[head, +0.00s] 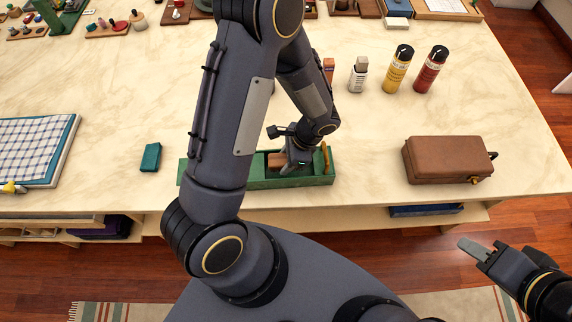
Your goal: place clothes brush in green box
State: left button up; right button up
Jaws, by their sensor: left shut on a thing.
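The green box (318,182) is a long, low open box near the front edge of the marble-topped counter. My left arm crosses in front of it and hides part of its left side. My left gripper (287,168) points down inside the box and is shut on a brown wooden piece that looks like the clothes brush (276,160). The brush is mostly hidden by the gripper, so I cannot tell whether it touches the box floor. My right gripper (470,247) is empty, off the counter's front edge at lower right; its finger gap is not clear.
A brown case (446,160) stands right of the box. A small teal block (150,157) and folded checked cloth (35,148) lie to the left. Yellow (398,70) and red (430,70) cans and a small white bottle (358,75) stand behind. A tan curved piece (325,158) shows at the box's right end.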

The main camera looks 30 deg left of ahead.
pick_arm(q)
jog(key=shift+f, duration=1.9)
jog(key=shift+f, duration=0.2)
jog(key=o, duration=0.7)
jog(key=shift+r, duration=0.1)
